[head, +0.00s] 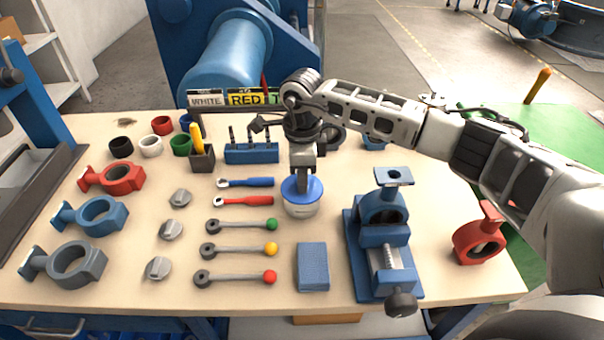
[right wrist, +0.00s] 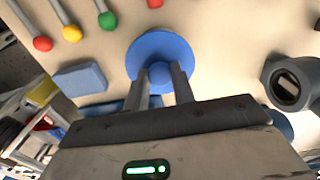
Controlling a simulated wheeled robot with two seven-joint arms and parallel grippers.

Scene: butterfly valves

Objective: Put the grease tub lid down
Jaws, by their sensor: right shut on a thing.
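The grease tub lid (head: 313,190) is a blue disc with a central knob. It sits on or just above the white grease tub (head: 301,210) in the middle of the table; I cannot tell whether they touch. My right gripper (head: 303,184) points down from above and is shut on the lid's knob. In the right wrist view the two fingers (right wrist: 161,82) close on either side of the knob, with the blue lid (right wrist: 160,45) spread out around it. The tub is hidden behind the lid in that view. My left gripper is not in view.
A blue block (head: 312,267) lies in front of the tub. A blue vise (head: 383,255) stands to the right, with a red valve body (head: 479,238) beyond it. Levers with coloured knobs (head: 240,249) lie to the left. A blue tool rack (head: 251,153) stands behind. Bare tabletop surrounds the tub.

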